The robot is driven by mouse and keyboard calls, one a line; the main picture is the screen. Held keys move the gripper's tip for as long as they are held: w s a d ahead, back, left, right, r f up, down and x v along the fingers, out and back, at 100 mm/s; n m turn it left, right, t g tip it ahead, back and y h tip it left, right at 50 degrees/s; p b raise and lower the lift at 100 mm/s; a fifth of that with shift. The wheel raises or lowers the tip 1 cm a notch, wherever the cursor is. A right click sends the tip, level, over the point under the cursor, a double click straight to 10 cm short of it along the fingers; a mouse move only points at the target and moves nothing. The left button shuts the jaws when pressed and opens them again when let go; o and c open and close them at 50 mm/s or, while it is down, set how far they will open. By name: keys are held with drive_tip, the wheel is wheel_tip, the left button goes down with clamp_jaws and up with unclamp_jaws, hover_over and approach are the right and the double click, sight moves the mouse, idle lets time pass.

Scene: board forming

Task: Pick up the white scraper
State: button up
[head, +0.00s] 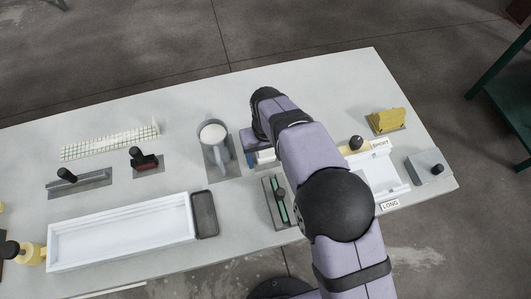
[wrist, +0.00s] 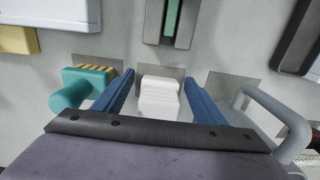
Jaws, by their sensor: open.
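The white scraper (wrist: 160,96) lies on a grey plate on the table, in the middle of the wrist view. My gripper (wrist: 158,78) is open, with one blue finger to the left of the scraper and the other to its right. Gaps show between the fingers and the scraper, and nothing is held. In the head view the white scraper (head: 266,156) shows only in part beside my arm, and my gripper (head: 252,158) is mostly hidden by the arm.
A teal-handled tool (wrist: 84,86) lies left of the fingers in the wrist view. A grey-handled jug (head: 213,134) stands on the other side. A green-striped tool (head: 277,203) lies nearby. A white trough (head: 120,231) and dark tray (head: 204,213) are further left.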

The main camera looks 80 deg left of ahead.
drive_tip(key=c, duration=1.2)
